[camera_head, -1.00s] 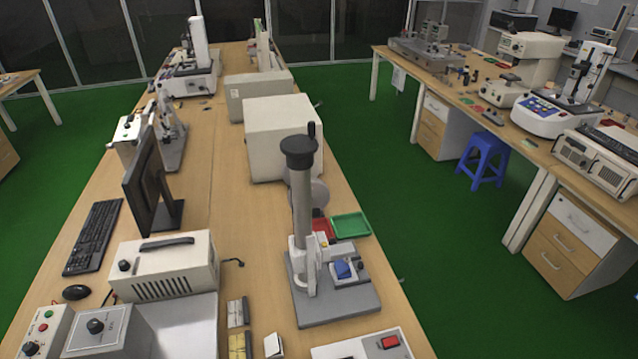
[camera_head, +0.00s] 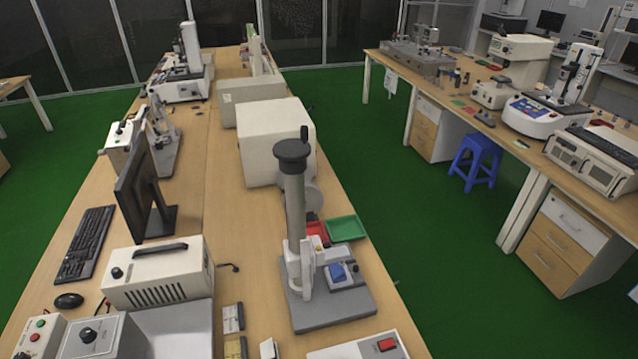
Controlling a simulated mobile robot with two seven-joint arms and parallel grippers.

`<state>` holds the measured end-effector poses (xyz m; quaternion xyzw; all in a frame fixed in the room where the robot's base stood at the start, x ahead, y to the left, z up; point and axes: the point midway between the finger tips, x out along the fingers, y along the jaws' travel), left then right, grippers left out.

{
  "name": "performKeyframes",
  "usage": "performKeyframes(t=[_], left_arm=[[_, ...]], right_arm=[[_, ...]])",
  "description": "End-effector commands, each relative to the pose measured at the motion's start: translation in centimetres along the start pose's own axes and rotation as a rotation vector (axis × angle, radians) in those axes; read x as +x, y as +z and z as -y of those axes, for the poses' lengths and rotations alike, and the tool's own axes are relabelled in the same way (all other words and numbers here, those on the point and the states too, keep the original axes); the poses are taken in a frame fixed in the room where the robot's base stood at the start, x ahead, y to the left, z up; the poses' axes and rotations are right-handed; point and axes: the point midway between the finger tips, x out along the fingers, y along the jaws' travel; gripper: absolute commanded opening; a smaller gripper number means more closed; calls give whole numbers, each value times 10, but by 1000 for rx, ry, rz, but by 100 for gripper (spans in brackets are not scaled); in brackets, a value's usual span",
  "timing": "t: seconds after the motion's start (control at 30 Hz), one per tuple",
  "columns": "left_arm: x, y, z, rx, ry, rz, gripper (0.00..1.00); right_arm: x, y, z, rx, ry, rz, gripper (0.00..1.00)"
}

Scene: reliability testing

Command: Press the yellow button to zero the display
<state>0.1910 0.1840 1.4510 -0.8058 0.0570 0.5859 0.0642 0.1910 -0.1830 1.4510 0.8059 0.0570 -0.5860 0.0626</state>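Neither of my grippers is in view. I cannot clearly make out a yellow button or a lit display. A test stand (camera_head: 293,205) with a tall grey column and dark round top stands on a grey base plate near the front of the long table. A small blue part (camera_head: 337,272) sits low on its right side. On the table at the right, a white machine (camera_head: 535,117) has a blue panel with small controls, too small to tell apart. A control box (camera_head: 40,336) with red and green buttons is cut off at the lower left.
The long wooden table (camera_head: 222,178) also holds a monitor (camera_head: 138,188), a keyboard (camera_head: 86,243), a white box with a handle (camera_head: 160,275) and a green tray (camera_head: 345,228). A blue stool (camera_head: 475,160) stands by the right table. Green floor between the tables is clear.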

Motion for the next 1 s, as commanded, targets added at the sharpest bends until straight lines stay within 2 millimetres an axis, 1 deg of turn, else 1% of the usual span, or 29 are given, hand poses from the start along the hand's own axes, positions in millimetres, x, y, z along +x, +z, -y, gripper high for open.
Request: performKeyframes(t=[0.03, 0.17, 0.2, 1.0], left_arm=[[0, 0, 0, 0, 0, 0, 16], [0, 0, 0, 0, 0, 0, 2], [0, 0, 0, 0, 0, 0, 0], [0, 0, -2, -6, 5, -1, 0]], right_arm=[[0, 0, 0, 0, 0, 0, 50], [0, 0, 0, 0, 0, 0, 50], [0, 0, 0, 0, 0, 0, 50], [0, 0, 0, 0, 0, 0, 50]])
